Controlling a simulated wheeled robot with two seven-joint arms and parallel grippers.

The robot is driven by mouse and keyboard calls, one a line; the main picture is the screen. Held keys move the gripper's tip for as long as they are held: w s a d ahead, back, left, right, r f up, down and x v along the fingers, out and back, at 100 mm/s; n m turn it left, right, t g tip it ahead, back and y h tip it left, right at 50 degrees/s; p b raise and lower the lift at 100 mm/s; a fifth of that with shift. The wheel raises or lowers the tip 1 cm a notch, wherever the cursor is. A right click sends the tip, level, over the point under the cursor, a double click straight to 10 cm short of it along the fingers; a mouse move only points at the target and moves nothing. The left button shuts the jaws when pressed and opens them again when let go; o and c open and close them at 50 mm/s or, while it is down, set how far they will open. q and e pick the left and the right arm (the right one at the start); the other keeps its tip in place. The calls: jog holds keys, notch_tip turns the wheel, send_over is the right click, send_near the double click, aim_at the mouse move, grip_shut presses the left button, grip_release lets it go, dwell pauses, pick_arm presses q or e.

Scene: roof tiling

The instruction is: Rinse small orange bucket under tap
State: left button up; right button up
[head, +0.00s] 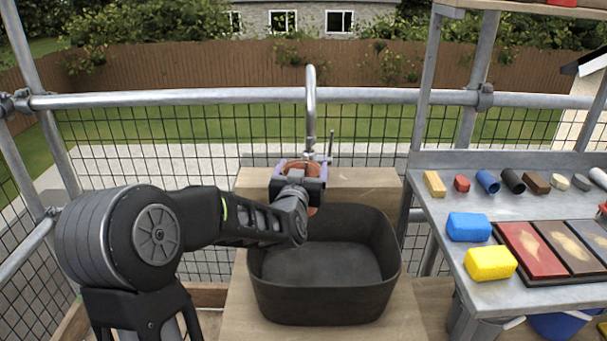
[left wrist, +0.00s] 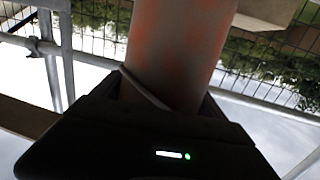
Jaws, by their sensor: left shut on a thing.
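My left gripper (head: 300,172) reaches over the back of the black basin and is shut on the small orange bucket (head: 313,211). Most of the bucket is hidden behind the gripper in the head view; a bit of orange shows above and below the jaws. In the left wrist view the bucket's orange and greyish side (left wrist: 178,50) fills the middle, between the jaws. The grey metal tap (head: 310,100) rises just behind the bucket. I cannot tell whether water runs. My right gripper is not in view.
The black basin (head: 325,305) stands empty on a wooden bench (head: 240,300). A metal shelf at the right carries a blue sponge (head: 468,227), a yellow sponge (head: 490,263), coloured trays (head: 532,250) and several small blocks. A scaffold rail (head: 200,98) and wire mesh run behind.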

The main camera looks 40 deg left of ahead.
pick_arm(q)
jog(key=shift+w+d, duration=0.15)
dwell(0.5)
jog(key=shift+w+d, duration=0.25)
jog(key=shift+d, duration=0.1)
dwell(0.5)
jog(key=w+d+v, duration=0.1)
jog(key=v, duration=0.6)
jog(key=shift+s+d+f, duration=0.2)
jog(key=shift+s+d, duration=0.15)
jog(key=shift+d, duration=0.1)
jog(key=shift+r, duration=0.1)
dwell(1.4)
